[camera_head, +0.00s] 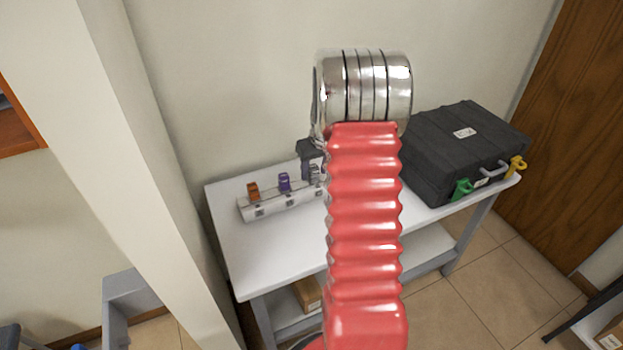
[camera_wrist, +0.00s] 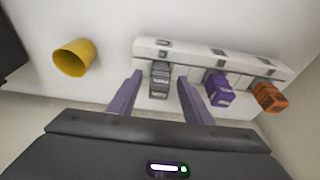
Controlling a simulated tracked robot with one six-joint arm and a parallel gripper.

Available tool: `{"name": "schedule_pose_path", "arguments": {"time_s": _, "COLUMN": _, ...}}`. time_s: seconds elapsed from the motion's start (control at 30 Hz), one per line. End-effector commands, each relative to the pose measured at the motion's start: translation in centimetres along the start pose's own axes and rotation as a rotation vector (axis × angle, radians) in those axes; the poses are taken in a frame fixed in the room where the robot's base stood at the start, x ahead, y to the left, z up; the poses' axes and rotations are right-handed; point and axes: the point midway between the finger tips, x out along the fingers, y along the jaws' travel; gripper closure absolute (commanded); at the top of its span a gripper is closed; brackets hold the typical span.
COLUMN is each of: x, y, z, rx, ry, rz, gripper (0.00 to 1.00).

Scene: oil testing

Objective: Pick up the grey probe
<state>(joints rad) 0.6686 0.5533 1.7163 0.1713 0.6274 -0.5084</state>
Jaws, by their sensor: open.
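The grey probe (camera_wrist: 159,88) stands in the white rack (camera_wrist: 205,53) at its left end in the wrist view. My gripper (camera_wrist: 160,77) is open, with one finger on each side of the grey probe and visible gaps to it. A purple probe (camera_wrist: 218,86) and an orange probe (camera_wrist: 268,95) are in the same rack to the right. In the head view the rack (camera_head: 280,204) lies on the table, with the orange probe (camera_head: 253,190) and purple probe (camera_head: 284,182) visible. My red arm hides the rack's right end and most of the gripper there.
The white table (camera_head: 255,250) stands against the wall. A black case (camera_head: 450,140) with green and yellow latches occupies its right side. A yellow cup (camera_wrist: 72,58) stands left of the rack in the wrist view. The table's front left is clear.

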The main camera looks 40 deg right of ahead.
Motion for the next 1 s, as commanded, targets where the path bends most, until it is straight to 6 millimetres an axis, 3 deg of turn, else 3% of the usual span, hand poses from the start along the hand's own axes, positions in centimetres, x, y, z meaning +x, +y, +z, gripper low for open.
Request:
{"name": "schedule_pose_path", "arguments": {"time_s": 0.2, "x": 1.9, "y": 0.0, "z": -0.1, "rx": -0.001, "ry": 0.000, "rz": 0.000, "gripper": 0.55}}
{"name": "schedule_pose_path", "arguments": {"time_s": 0.73, "x": 2.0, "y": -0.1, "z": -0.1, "rx": -0.001, "ry": 0.001, "rz": 0.000, "gripper": 0.55}}
{"name": "schedule_pose_path", "arguments": {"time_s": 1.0, "x": 2.0, "y": -0.1, "z": 0.0, "rx": -0.001, "ry": 0.000, "rz": 0.000, "gripper": 0.73}}
